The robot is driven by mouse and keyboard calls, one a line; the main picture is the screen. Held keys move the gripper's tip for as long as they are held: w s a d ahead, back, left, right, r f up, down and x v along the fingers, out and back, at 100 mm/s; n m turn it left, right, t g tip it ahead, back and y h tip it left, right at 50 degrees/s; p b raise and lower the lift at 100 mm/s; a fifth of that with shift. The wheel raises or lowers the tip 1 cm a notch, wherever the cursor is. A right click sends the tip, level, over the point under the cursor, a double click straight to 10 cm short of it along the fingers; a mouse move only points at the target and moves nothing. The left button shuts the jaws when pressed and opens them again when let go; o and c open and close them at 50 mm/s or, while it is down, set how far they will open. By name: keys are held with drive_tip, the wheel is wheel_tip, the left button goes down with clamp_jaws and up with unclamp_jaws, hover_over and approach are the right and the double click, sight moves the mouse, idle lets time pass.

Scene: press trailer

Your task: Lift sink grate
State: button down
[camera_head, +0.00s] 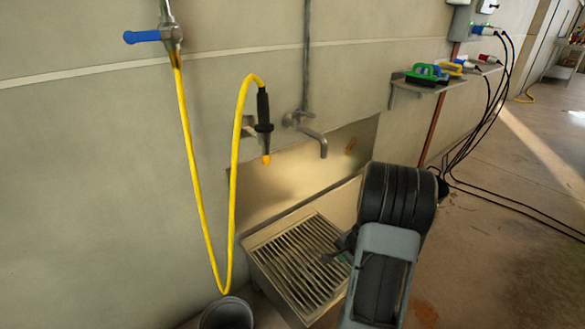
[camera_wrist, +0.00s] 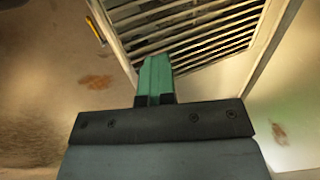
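The sink grate (camera_head: 298,262) is a panel of parallel metal slats lying in the top of the low wall sink (camera_head: 262,262). The grate also shows at the top of the wrist view (camera_wrist: 190,30), inside a pale sink rim (camera_wrist: 268,55). My gripper (camera_head: 325,258) is over the right part of the grate in the head view. In the wrist view its green fingers (camera_wrist: 155,62) are together, with their tips overlapping the near slats. I cannot tell whether the tips touch the grate, and no slat shows between them. My arm hides the sink's right side.
A yellow hose (camera_head: 236,165) loops down on the left, its black nozzle (camera_head: 264,110) hanging above the sink. A tap (camera_head: 310,133) sticks out over the grate. A dark bucket (camera_head: 227,313) stands front left. A shelf (camera_head: 420,86) and black cables are at right.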

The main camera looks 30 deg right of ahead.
drive_tip(key=w+a+r+p, duration=0.2)
drive_tip(key=w+r+p, duration=0.6)
drive_tip(key=r+p, duration=0.35)
drive_tip(key=w+a+r+t+p, duration=0.1)
drive_tip(key=w+r+p, duration=0.2)
drive_tip(key=w, duration=0.5)
drive_tip(key=w+a+r+t+p, duration=0.1)
drive_tip(key=w+r+p, duration=0.3)
drive_tip(key=w, duration=0.5)
drive_tip(key=shift+w+a+r, duration=0.25)
drive_tip(key=shift+a, duration=0.05)
idle(0.4)
drive_tip(key=c, duration=1.8)
unclamp_jaws()
drive_tip(key=o, duration=0.8)
drive_tip(key=p+v, duration=0.2)
drive_tip(key=v, duration=0.5)
